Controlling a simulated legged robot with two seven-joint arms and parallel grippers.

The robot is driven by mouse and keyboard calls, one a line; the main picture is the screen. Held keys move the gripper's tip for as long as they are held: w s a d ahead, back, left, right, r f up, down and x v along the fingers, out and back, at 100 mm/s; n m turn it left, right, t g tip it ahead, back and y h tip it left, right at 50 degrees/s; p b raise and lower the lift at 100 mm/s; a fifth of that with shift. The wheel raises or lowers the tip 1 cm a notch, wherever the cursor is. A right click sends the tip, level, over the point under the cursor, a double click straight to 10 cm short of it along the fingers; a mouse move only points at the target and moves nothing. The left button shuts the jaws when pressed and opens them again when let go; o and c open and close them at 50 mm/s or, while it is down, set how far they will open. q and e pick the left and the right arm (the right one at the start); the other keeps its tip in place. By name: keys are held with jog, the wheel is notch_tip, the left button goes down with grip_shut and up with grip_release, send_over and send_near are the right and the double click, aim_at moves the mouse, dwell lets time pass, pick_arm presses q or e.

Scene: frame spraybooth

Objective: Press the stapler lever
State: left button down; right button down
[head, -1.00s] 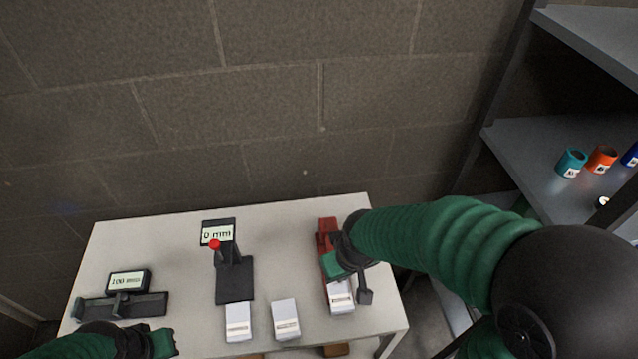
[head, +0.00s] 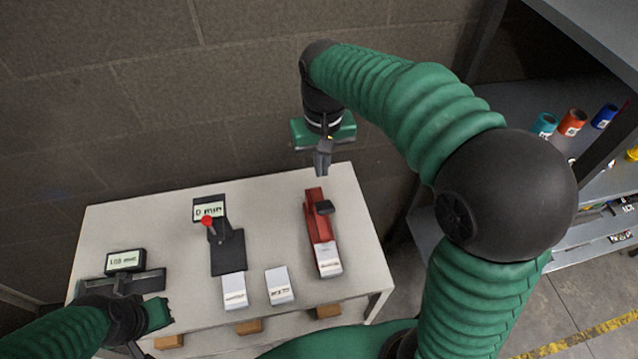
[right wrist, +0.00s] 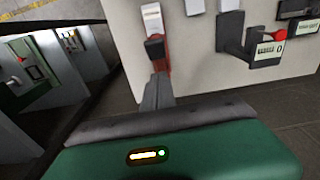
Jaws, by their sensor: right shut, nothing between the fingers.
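The red stapler (head: 316,226) lies on the right part of the white table, with a dark lever pad (head: 324,207) on top. A white paper stack (head: 328,262) sits at its near end. My right gripper (head: 322,170) is shut and empty, raised above the table's back edge, beyond the stapler and apart from it. In the right wrist view the stapler (right wrist: 160,60) with its dark pad (right wrist: 154,46) shows just past my fingers (right wrist: 157,92). My left gripper (head: 158,314) is low at the table's front left; its fingers are not clear enough to judge.
A black device with a display and red knob (head: 226,250) stands mid-table, a paper stack (head: 234,290) at its front. Another stack (head: 279,286) lies beside it. A scale-like device (head: 125,262) is at left. Grey shelves (head: 560,150) with coloured cups stand at right; a wall is behind.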

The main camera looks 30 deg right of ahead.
pick_arm(q)
jog(key=shift+w+r, duration=0.4)
jog(key=shift+w, duration=0.05)
pick_arm(e)
jog(key=shift+m, duration=0.3)
jog(key=r, duration=0.1)
jog(key=w+r, duration=0.1)
jog(key=r, duration=0.2)
jog(key=shift+w+d, duration=0.2)
jog(key=shift+d, duration=0.05)
pick_arm(q)
jog(key=shift+s, duration=0.1)
pick_arm(e)
jog(key=shift+s, duration=0.1)
jog(key=p, duration=0.3)
send_over(322, 203)
notch_tip(322, 203, down, 13)
jog(key=shift+r, duration=0.2)
pick_arm(q)
jog(key=shift+w+v, duration=0.25)
jog(key=shift+v, duration=0.8)
pick_arm(e)
jog(key=shift+s+f, duration=0.15)
jog(key=shift+f, duration=0.2)
pick_arm(q)
jog(key=shift+r, duration=0.1)
pick_arm(e)
jog(key=shift+f, duration=0.1)
